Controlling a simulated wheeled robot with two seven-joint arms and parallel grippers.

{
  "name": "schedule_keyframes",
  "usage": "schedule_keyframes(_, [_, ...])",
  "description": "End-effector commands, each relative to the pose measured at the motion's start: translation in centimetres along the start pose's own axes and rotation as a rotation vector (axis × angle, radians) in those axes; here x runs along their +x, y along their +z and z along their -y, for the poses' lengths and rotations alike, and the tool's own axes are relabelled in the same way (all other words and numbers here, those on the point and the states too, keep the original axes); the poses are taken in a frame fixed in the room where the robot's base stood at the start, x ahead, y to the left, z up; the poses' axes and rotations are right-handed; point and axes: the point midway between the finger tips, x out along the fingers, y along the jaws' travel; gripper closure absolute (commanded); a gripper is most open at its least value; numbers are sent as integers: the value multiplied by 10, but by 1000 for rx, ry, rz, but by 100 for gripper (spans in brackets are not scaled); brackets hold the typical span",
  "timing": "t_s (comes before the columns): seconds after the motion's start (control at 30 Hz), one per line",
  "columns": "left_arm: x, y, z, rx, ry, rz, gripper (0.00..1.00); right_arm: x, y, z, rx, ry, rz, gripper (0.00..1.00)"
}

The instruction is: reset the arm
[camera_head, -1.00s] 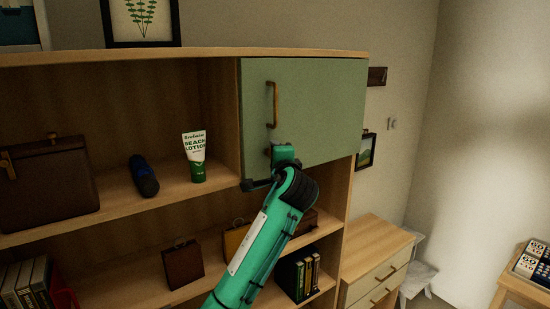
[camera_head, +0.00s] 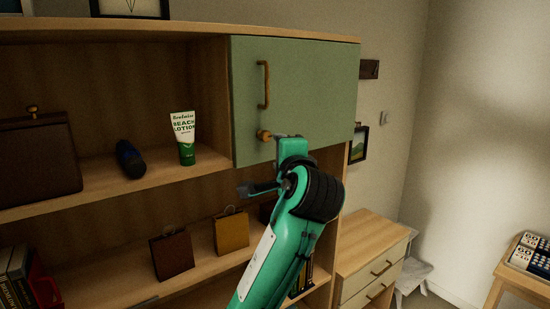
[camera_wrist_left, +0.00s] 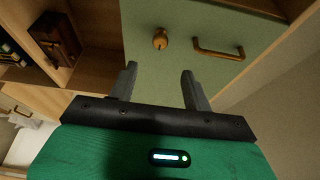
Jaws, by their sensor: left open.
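My left arm rises from the bottom of the head view, its green and black wrist (camera_head: 300,185) in front of the lower part of a green cabinet door (camera_head: 300,90). In the wrist view my left gripper (camera_wrist_left: 159,84) is open, with two grey fingers apart and nothing between them. Beyond the fingertips are the door's round knob (camera_wrist_left: 160,39) and its bar handle (camera_wrist_left: 218,49), both apart from the fingers. The head view also shows the knob (camera_head: 264,135) just left of the wrist and the handle (camera_head: 264,85) above. The door looks closed. My right gripper is not in view.
The wooden shelf unit (camera_head: 215,165) holds a lotion tube (camera_head: 184,138), a dark blue cylinder (camera_head: 130,158), a dark bag (camera_head: 38,160), two small bags and books. A drawer cabinet (camera_head: 365,245) stands to the right.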

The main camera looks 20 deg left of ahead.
Motion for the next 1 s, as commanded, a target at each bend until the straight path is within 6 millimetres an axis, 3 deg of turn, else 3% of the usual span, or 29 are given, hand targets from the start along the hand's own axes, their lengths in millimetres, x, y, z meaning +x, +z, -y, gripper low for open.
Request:
schedule_keyframes(0.43, [-7, 0, -1, 0, 2, 0, 50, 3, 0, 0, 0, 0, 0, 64])
schedule_keyframes(0.57, [6, -9, -25, 12, 30, -14, 50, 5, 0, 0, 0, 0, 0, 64])
schedule_keyframes(0.67, [27, -26, -73, 25, 83, -42, 50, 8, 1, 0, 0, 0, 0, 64])
schedule_keyframes(0.77, [52, -43, -142, 32, 161, -79, 50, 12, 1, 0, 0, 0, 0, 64])
schedule_keyframes(1.0, [82, -65, -324, 2, 371, -157, 50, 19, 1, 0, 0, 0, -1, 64])
